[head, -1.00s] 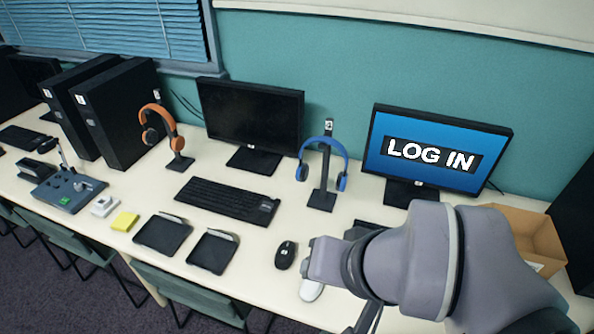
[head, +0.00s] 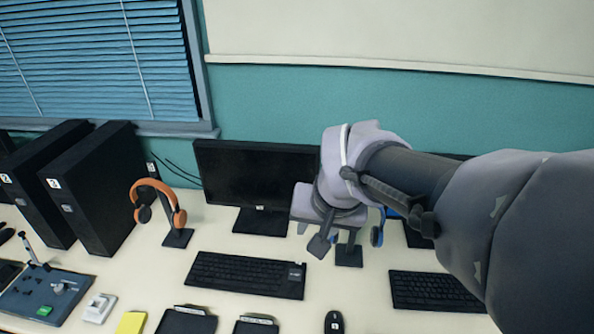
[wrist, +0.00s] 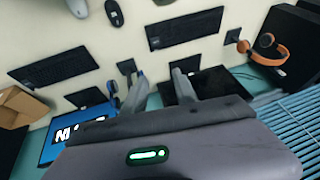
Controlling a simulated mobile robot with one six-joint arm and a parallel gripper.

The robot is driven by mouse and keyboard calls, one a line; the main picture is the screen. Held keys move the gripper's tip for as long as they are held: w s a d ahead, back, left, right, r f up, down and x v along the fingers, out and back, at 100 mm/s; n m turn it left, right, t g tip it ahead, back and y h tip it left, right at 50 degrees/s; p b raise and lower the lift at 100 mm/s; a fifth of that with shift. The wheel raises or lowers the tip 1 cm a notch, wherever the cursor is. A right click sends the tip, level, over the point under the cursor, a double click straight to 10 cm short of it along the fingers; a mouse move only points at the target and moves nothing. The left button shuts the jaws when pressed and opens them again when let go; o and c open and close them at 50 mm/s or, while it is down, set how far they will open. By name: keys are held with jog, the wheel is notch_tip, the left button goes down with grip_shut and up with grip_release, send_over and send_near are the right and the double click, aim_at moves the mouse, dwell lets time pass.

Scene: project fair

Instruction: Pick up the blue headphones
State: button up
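The blue headphones (head: 377,236) hang on a black stand in the head view, mostly hidden behind my gripper and wrist. An ear cup shows on the right, and the stand's base (head: 349,256) shows below. My gripper (head: 334,242) is in front of the headphones there. In the wrist view my gripper (wrist: 159,78) has its two fingers apart, with nothing seen held between them. The blue headphones (wrist: 140,74) show only as small blue patches by the left finger, next to the stand's base (wrist: 127,67). Contact cannot be told.
A black monitor (head: 225,175) stands behind and left of the headphones. The log-in monitor (wrist: 55,142) is on the other side. Orange headphones (head: 177,196) are further left. Keyboards (head: 245,275) and a mouse (head: 333,322) lie on the desk in front.

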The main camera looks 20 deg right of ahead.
jog(key=w+d+f+g+h+p, duration=0.1)
jog(key=w+d+f+p, duration=0.1)
jog(key=w+d+f, duration=0.35)
jog(key=w+d+f+h+p, duration=0.1)
jog(key=w+d+f, duration=0.1)
jog(key=w+d, duration=0.6)
jog(key=b+x, duration=0.1)
jog(key=x, duration=0.2)
jog(key=a+b+x, duration=0.1)
jog(key=x, duration=0.3)
jog(key=b+x, duration=0.1)
jog(key=x, duration=0.3)
jog(key=shift+w+a+f, duration=0.25)
jog(key=shift+w, duration=0.15)
jog(key=b+x, duration=0.1)
jog(key=x, duration=0.1)
jog(key=b+x, duration=0.1)
jog(key=x, duration=0.2)
jog(key=shift+w+f, duration=0.2)
jog(key=shift+w, duration=0.1)
jog(key=shift+a+r, duration=0.1)
jog(key=shift+s, duration=0.1)
jog(key=shift+c, duration=0.2)
grip_shut()
